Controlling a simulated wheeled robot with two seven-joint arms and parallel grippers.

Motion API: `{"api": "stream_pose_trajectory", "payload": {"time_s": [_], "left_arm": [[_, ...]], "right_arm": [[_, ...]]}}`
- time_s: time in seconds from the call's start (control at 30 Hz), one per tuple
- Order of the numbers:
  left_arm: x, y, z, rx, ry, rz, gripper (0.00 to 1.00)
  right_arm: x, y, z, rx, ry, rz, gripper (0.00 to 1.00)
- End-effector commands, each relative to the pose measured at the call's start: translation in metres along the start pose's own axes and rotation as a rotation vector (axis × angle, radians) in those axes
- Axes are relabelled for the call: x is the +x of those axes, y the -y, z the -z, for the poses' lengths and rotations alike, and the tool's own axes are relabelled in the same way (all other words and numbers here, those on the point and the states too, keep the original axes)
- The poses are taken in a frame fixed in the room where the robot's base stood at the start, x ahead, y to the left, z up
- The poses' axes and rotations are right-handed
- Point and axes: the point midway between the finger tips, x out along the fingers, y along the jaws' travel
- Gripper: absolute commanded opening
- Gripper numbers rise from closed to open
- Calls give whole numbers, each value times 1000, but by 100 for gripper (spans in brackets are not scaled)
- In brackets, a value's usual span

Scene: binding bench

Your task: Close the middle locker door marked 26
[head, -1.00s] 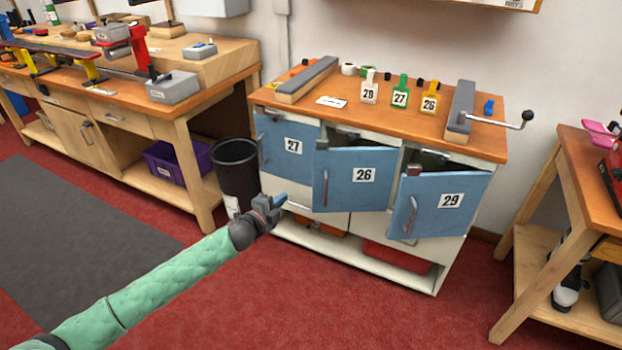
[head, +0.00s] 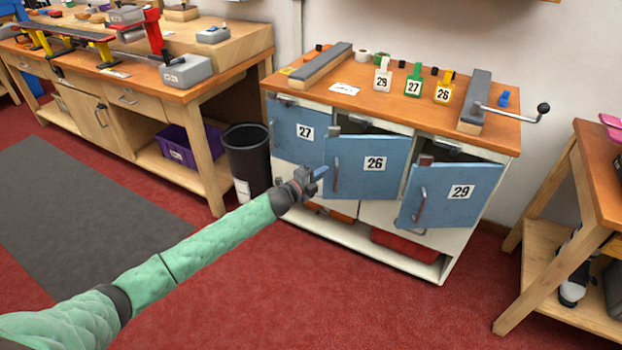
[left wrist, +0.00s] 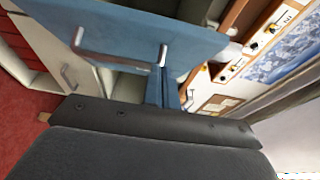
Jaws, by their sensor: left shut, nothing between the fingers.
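The middle locker door marked 26 (head: 352,185) is a blue panel with a white number label (head: 375,164) and an upright metal handle near its left edge. It stands ajar, with a dark gap above its top edge. My left gripper (head: 320,174) is shut and empty at the door's left edge, close to the handle; I cannot tell whether it touches. In the left wrist view the blue panel (left wrist: 125,30) and a handle (left wrist: 163,56) show just beyond the shut fingers (left wrist: 160,92). My right gripper is out of view.
Blue door 29 (head: 458,207) stands open at the right; door 27 (head: 292,150) is at the left. A black bin (head: 247,160) stands left of the cabinet. A wooden bench (head: 597,170) is at the right. The red floor in front is clear.

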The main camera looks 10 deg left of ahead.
Motion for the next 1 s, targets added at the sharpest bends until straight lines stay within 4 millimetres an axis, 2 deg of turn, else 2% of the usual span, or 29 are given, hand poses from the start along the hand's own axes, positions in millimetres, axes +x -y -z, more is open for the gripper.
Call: {"api": "stream_pose_trajectory", "payload": {"time_s": [0.1,0.33,0.5,1.0], "left_arm": [[14,1,-11,0,0,0,0],[29,0,-25,0,-1,0,0],[31,0,-28,-1,-1,0,0],[34,0,-35,1,-19,0,0]], "right_arm": [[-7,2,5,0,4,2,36],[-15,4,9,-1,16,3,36],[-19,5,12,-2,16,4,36],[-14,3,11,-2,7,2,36]]}}
